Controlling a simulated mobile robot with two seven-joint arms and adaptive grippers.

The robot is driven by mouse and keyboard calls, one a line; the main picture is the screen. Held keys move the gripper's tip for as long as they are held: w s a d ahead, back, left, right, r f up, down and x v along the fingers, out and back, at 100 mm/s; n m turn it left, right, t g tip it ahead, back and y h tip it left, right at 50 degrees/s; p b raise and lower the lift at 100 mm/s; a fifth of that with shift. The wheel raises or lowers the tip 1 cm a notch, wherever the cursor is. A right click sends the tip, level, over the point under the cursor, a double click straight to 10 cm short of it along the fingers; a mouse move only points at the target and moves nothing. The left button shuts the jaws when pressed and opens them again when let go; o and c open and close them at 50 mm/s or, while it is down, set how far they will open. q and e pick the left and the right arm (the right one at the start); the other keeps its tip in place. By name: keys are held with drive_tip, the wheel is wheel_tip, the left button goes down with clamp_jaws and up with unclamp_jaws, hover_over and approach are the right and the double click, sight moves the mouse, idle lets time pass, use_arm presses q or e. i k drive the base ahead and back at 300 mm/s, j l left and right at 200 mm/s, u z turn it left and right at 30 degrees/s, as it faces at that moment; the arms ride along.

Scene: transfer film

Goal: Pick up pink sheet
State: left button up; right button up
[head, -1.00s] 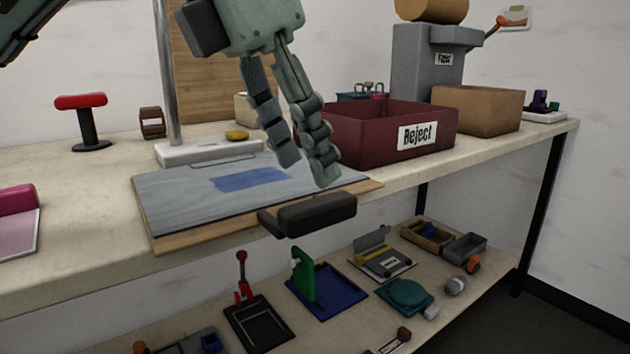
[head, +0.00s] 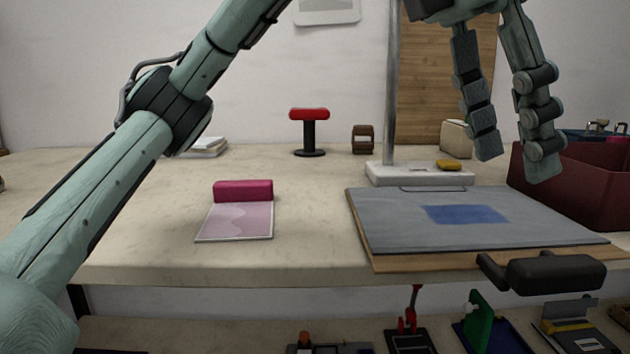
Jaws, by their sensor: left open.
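The pink sheet (head: 235,222) lies flat on the bench, left of centre. A dark pink block (head: 243,190) sits along its far edge. My left gripper (head: 516,168) hangs with its fingers pointing down above the grey board at the right. Its fingers are apart and nothing is between them. It is well to the right of the pink sheet and higher than it. My right gripper is not in view.
A grey board (head: 380,222) with a blue patch (head: 466,214) lies on the bench, a black handle (head: 555,273) at its front. A metal post rises from a white base (head: 418,179). A dark red box (head: 575,190) stands right. A red-topped stand (head: 309,130) is behind.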

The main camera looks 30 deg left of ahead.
sight(242, 210)
drive_tip(key=u, duration=1.3)
